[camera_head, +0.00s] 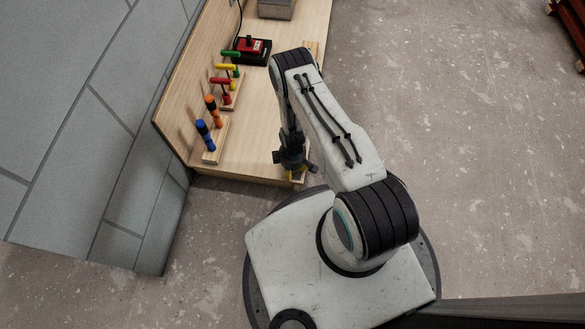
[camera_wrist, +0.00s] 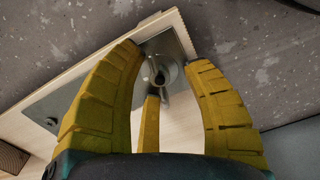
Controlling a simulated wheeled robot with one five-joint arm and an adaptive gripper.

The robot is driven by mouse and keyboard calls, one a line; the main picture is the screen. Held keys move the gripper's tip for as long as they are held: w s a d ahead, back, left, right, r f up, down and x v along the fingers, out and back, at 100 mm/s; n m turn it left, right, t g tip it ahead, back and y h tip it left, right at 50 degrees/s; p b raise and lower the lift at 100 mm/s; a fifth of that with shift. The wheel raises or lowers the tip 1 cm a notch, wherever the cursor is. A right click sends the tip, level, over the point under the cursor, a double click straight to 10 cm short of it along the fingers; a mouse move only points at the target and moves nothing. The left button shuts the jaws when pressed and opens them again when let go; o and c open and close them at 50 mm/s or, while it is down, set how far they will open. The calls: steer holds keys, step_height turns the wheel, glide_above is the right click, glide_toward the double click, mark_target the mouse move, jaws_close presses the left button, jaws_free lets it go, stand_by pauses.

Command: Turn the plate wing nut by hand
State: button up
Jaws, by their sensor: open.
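In the wrist view, a grey metal plate (camera_wrist: 62,100) lies on the pale wooden board near its corner. The wing nut (camera_wrist: 158,72), small, metallic and partly in shadow, sits on the plate. My gripper (camera_wrist: 164,58) is open, with yellow ribbed fingers to the left and right of the wing nut. A third yellow finger shows just below it. I cannot tell whether any finger touches it. In the head view, my gripper (camera_head: 293,166) points down at the front right corner of the bench, and my arm and gripper hide the plate and nut.
The wooden bench (camera_head: 245,155) carries blue and orange handled tools (camera_head: 204,130), red, yellow and green handles (camera_head: 222,82) and a red-topped black box (camera_head: 254,48). A grey block wall (camera_head: 80,110) stands left. Concrete floor (camera_head: 450,90) lies open to the right.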

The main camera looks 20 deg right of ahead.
jaws_close()
stand_by(0.3)
steer(key=shift+s, duration=0.1)
steer(key=m+b, duration=0.1)
steer(key=m, duration=0.3)
steer(key=shift+f, duration=0.1)
steer(key=m, duration=0.3)
steer(key=shift+s+m+b, duration=0.1)
steer(key=shift+m+b, duration=0.25)
steer(key=shift+m, duration=0.05)
steer(key=m, duration=0.4)
steer(key=shift+b, duration=0.3)
steer(key=shift+a+m, duration=0.1)
steer(key=shift+m, duration=1.9)
